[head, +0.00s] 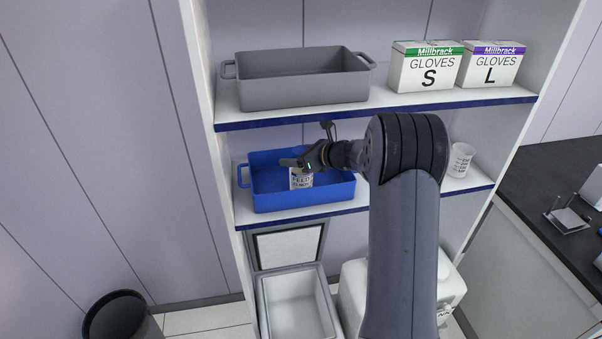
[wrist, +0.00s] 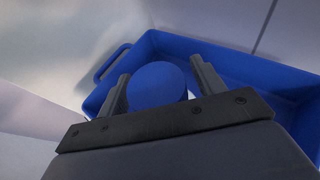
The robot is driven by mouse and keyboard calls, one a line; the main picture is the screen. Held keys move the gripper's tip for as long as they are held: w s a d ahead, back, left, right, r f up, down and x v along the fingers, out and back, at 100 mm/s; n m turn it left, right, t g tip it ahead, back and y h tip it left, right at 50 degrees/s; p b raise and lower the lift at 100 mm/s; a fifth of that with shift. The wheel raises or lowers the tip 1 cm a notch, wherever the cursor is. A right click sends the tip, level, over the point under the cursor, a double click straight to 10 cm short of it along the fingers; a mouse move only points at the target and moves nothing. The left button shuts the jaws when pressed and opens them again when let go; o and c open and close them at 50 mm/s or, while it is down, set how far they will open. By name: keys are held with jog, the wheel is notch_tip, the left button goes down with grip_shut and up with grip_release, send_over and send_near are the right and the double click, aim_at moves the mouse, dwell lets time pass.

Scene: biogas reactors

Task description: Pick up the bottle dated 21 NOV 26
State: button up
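A small white bottle (head: 301,179) with a printed label stands in the blue tray (head: 273,199) on the lower shelf. Its label reads partly "FEED"; the date is too small to read. In the wrist view its round blue cap (wrist: 157,84) sits between the two fingers of my gripper (wrist: 160,80). My gripper also shows in the head view (head: 300,163), at the top of the bottle. The gripper is open around the cap.
A grey tray (head: 303,92) and two glove boxes, S (head: 425,72) and L (head: 490,70), stand on the shelf above. An open white cooler (head: 297,305) is below.

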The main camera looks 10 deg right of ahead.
grip_shut()
dwell(0.5)
